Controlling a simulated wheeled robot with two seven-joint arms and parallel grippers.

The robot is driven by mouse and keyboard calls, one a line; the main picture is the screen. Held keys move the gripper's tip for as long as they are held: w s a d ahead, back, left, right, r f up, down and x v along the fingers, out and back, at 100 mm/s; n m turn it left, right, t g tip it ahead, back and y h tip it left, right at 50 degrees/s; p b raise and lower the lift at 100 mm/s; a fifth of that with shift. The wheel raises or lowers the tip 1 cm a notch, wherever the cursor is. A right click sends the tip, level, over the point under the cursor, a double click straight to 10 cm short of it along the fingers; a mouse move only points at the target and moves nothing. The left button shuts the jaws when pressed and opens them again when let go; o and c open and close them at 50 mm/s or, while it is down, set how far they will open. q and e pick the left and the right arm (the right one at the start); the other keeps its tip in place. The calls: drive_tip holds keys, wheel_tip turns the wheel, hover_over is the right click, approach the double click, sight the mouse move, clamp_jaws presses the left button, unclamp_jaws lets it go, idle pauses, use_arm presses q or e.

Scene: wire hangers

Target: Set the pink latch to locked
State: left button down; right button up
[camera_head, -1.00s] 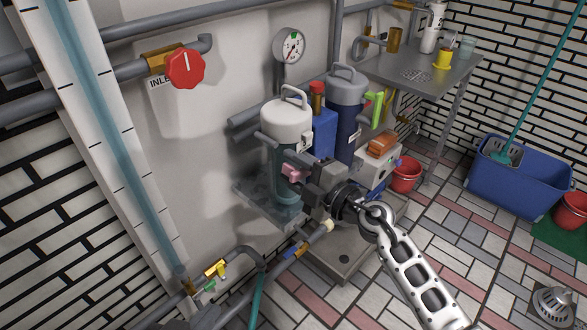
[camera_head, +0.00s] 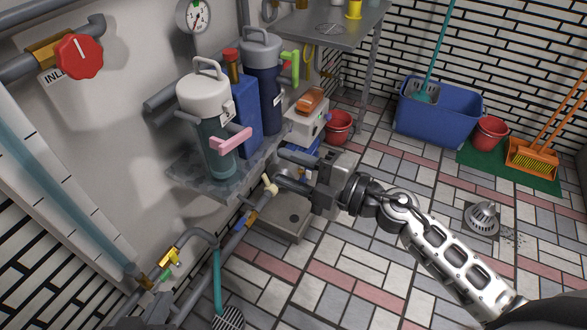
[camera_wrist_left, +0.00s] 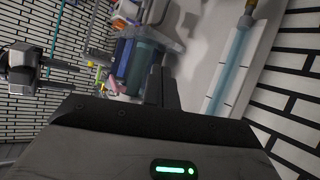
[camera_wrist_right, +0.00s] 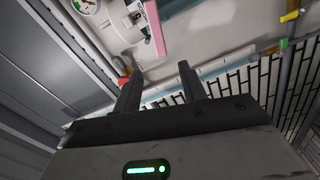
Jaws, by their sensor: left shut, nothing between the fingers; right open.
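The pink latch (camera_head: 231,140) is a flat bar on the front of the white-capped filter canister (camera_head: 204,97). In the head view it sticks out to the right, tilted slightly upward. The right wrist view shows the pink latch (camera_wrist_right: 154,27) at the top, beyond the fingers. Its locked mark cannot be read. My right gripper (camera_head: 284,170) is open and empty, right of and below the latch, apart from it. Its spread fingers show in the right wrist view (camera_wrist_right: 157,88). My left gripper (camera_wrist_left: 161,86) is shut and empty in its wrist view, where part of the pink latch (camera_wrist_left: 112,80) shows beyond.
A dark blue canister (camera_head: 262,85) and a blue box (camera_head: 243,115) stand behind the latch's canister on a grey shelf (camera_head: 190,178). A red inlet valve (camera_head: 78,57) is on the wall. Pipes run below left.

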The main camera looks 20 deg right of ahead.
drive_tip(key=shift+s+d, duration=0.15)
drive_tip(key=shift+d, duration=0.05)
